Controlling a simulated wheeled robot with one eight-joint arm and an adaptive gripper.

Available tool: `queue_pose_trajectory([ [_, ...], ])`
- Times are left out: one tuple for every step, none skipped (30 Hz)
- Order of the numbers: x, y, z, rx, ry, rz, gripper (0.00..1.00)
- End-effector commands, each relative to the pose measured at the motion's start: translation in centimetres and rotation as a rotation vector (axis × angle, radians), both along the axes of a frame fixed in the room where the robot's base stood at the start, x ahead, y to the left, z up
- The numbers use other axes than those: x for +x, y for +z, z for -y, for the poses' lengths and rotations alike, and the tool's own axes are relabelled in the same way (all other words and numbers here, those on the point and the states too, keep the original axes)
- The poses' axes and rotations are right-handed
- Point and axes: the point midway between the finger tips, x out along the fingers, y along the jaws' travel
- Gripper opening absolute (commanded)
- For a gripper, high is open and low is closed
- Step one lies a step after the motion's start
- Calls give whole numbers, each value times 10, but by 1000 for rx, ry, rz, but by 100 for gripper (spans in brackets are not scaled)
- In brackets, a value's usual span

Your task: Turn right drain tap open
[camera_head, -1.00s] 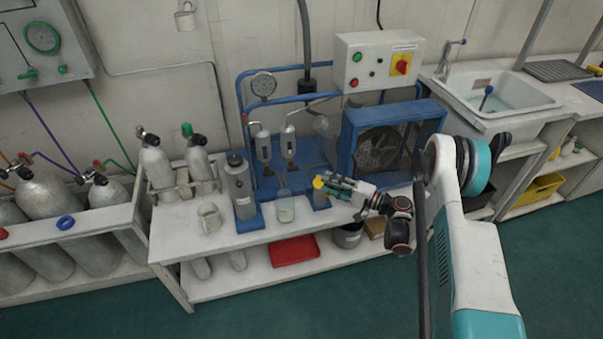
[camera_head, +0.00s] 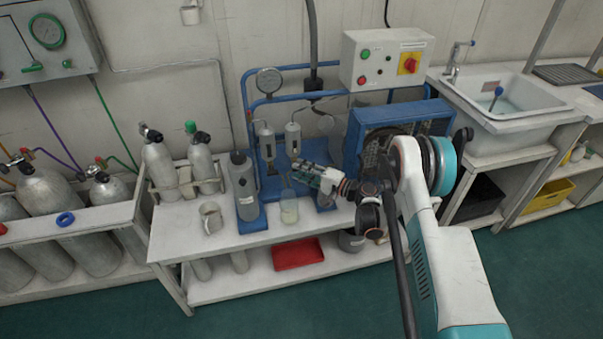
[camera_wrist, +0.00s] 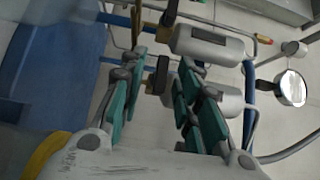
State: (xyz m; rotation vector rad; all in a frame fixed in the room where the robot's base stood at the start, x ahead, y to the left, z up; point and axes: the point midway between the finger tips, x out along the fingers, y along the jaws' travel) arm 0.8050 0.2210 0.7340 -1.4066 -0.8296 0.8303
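Two pale filter cylinders hang on the blue compressor frame. The right cylinder (camera_head: 293,138) and left cylinder (camera_head: 267,143) also show sideways in the wrist view, the right one (camera_wrist: 228,96) partly behind a finger and the left one (camera_wrist: 205,45) above it. The right drain tap, a small dark fitting (camera_wrist: 162,75), sits at the right cylinder's lower end and shows between my teal fingers; I cannot tell its handle setting. The left tap (camera_wrist: 170,12) is at the picture's top. My gripper (camera_head: 298,169) is open, just below the right cylinder; its fingers (camera_wrist: 160,100) show no contact.
A glass beaker (camera_head: 289,208) stands on the white bench below my gripper. A grey canister (camera_head: 243,185) and a metal jug (camera_head: 211,217) are to the left. The fan unit (camera_head: 385,133) is close on the right. A gauge (camera_wrist: 291,88) shows in the wrist view.

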Motion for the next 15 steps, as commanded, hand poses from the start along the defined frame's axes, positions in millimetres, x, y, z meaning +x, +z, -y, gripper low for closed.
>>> queue_pose_trajectory([
  [1, 0, -2, 0, 0, 0, 30],
  [1, 0, -2, 0, 0, 0, 30],
  [2, 0, -3, 0, 0, 0, 30],
  [2, 0, -3, 0, 0, 0, 30],
  [2, 0, -3, 0, 0, 0, 30],
  [2, 0, -3, 0, -1, 0, 30],
  [2, 0, -3, 0, -1, 0, 30],
  [2, 0, -3, 0, -1, 0, 30],
  [2, 0, -3, 0, -1, 0, 30],
  [2, 0, -3, 0, -1, 0, 28],
  [2, 0, -3, 0, -1, 0, 21],
  [2, 0, -2, 0, -1, 0, 12],
  [2, 0, -3, 0, -1, 0, 5],
  [2, 0, -2, 0, -1, 0, 0],
  [2, 0, -2, 0, -1, 0, 0],
])
